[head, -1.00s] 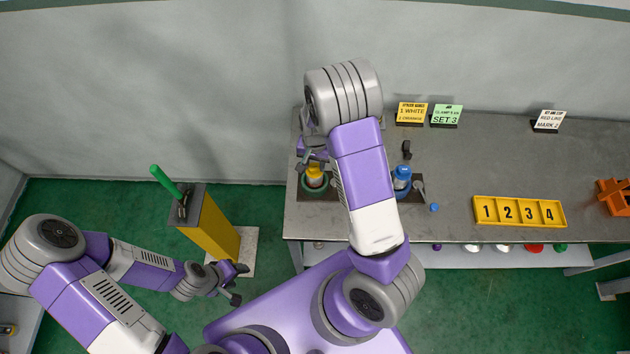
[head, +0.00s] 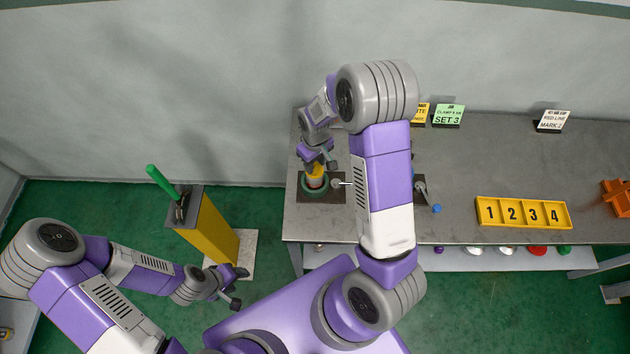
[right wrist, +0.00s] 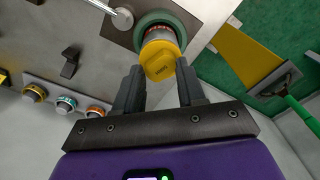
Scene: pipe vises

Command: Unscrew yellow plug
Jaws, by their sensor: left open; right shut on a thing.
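The yellow plug (head: 315,172) sits on top of an upright pipe in a green-ringed vise (head: 306,188) at the left end of the bench. In the right wrist view the plug (right wrist: 160,62) is a faceted yellow cap over the pipe, with the green ring (right wrist: 142,32) behind it. My right gripper (head: 317,162) is at the plug from above, its two fingers (right wrist: 161,80) on either side of it, shut on it. My left gripper (head: 236,286) is open and empty, low at the left, away from the bench.
A yellow post (head: 217,235) with a green-handled tool (head: 163,182) stands left of the bench. A yellow numbered tray (head: 520,226) and label cards (head: 448,115) are on the bench. My right arm covers the middle part of the bench.

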